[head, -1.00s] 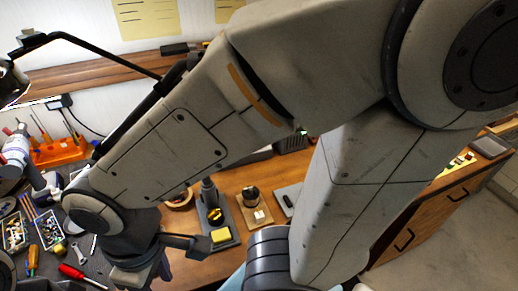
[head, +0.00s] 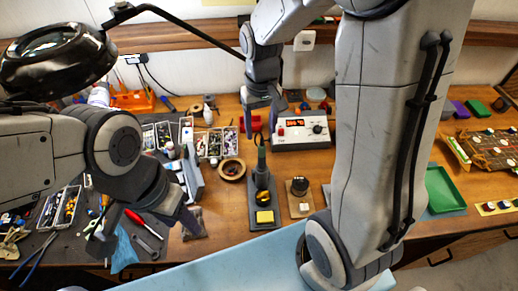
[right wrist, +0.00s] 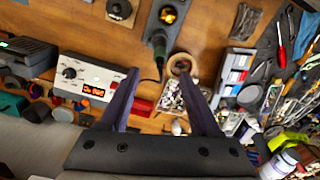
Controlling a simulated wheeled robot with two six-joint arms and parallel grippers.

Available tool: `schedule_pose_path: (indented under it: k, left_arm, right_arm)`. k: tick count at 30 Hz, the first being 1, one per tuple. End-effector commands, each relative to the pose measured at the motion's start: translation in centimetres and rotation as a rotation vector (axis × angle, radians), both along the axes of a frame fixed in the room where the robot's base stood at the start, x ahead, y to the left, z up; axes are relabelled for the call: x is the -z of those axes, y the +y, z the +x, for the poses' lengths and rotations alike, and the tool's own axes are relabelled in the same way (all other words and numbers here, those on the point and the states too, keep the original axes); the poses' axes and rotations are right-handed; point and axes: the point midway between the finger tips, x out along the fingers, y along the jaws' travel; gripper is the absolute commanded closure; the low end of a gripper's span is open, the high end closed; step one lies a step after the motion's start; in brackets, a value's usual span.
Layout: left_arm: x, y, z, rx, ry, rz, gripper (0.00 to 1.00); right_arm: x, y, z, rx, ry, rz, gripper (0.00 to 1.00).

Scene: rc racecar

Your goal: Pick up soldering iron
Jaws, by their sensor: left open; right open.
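The soldering iron (head: 262,165) stands upright in its dark stand (head: 254,219), which has a yellow sponge (head: 265,217) at the front. The iron's dark handle also shows in the right wrist view (right wrist: 159,46), its stand at the top edge. My right gripper (head: 262,120) is open and empty, fingers pointing down, just behind and above the handle. In the right wrist view the handle lies beyond the space between the open fingers (right wrist: 163,78), apart from them. My left gripper (head: 188,205) is open and empty over the dark mat at the left.
A soldering station (head: 303,132) with a red display stands behind the iron. A tape roll (head: 232,169) is left of the stand, a small wooden block with a dark knob (head: 299,200) right of it. Parts boxes (head: 210,143) and tools crowd the left. A green tray (head: 443,190) lies at the right.

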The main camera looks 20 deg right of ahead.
Motion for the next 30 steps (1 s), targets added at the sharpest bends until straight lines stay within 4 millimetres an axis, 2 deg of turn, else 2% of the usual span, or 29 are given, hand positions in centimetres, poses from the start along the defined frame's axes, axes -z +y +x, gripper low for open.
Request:
schedule_pose_path:
  k: [3,6,12,17,21,30]
  left_arm:
    - [-0.4,0.0,0.0,0.001,0.0,0.0,0.5]
    - [-0.6,0.0,0.0,0.001,0.0,0.0,0.5]
    - [-1.2,0.0,0.0,0.002,0.0,0.0,0.5]
    - [-2.5,0.0,0.0,0.004,0.0,0.0,0.5]
    - [-2.6,0.0,0.0,0.004,0.0,0.0,0.5]
    - [-2.6,0.0,0.0,0.005,0.0,0.0,0.5]
  right_arm:
    - [2.0,0.1,-0.2,-0.002,0.007,0.0,0.36]
    - [3.3,0.2,-0.2,-0.004,0.005,0.0,0.36]
    - [4.6,0.2,-0.3,-0.005,0.005,0.0,0.36]
    - [6.8,0.1,-0.7,-0.005,0.009,0.0,0.36]
    - [8.5,0.1,-0.6,-0.006,0.005,0.0,0.36]
    - [9.2,0.1,-0.5,-0.006,0.0,0.001,0.36]
